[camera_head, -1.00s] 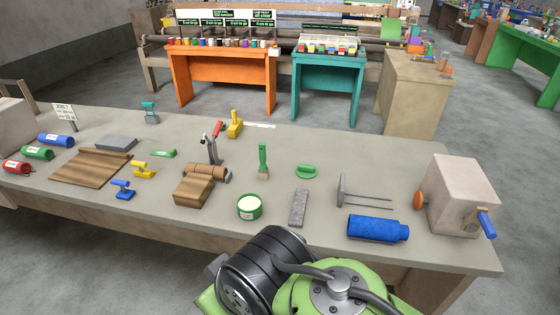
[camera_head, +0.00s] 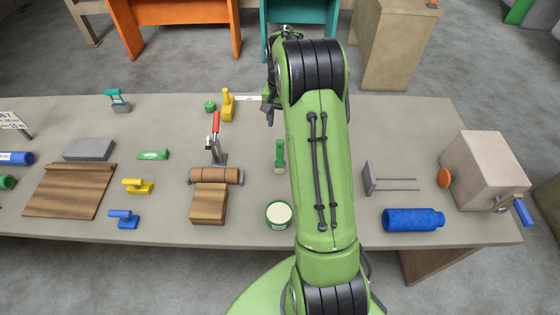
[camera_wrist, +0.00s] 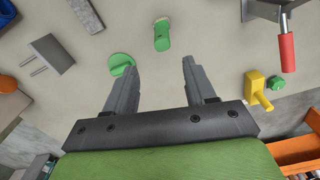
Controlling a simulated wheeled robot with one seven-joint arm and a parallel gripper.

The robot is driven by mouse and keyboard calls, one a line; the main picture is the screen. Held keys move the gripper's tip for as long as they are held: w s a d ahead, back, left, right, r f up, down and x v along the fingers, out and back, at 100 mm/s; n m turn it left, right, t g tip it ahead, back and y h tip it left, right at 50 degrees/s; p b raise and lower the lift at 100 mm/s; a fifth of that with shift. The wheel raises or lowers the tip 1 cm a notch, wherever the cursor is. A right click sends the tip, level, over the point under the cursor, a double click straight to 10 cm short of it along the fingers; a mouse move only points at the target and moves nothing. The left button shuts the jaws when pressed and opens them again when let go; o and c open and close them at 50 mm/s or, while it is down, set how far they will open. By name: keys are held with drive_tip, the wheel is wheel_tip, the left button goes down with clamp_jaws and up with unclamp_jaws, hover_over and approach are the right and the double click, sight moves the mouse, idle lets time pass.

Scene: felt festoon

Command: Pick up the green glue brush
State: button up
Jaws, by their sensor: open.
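The green glue brush (camera_head: 280,152) is on the grey workbench, just left of my arm in the head view, its handle pointing away from me and its pale bristle end towards me. In the wrist view the brush (camera_wrist: 162,37) lies beyond the fingertips, roughly in line with the gap between them. My gripper (camera_wrist: 158,75) is open and empty, apart from the brush. In the head view the gripper (camera_head: 269,104) is over the far side of the bench, partly hidden by my arm.
A green oval piece (camera_wrist: 121,64) shows beside the left finger in the wrist view; my arm hides it in the head view. A red-handled clamp (camera_head: 215,140), a yellow tool (camera_head: 228,105) and a green-rimmed pot (camera_head: 279,214) stand near the brush.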

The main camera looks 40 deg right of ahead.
sight(280, 151)
drive_tip(key=f, duration=1.4)
drive_tip(key=shift+a, duration=0.3)
clamp_jaws()
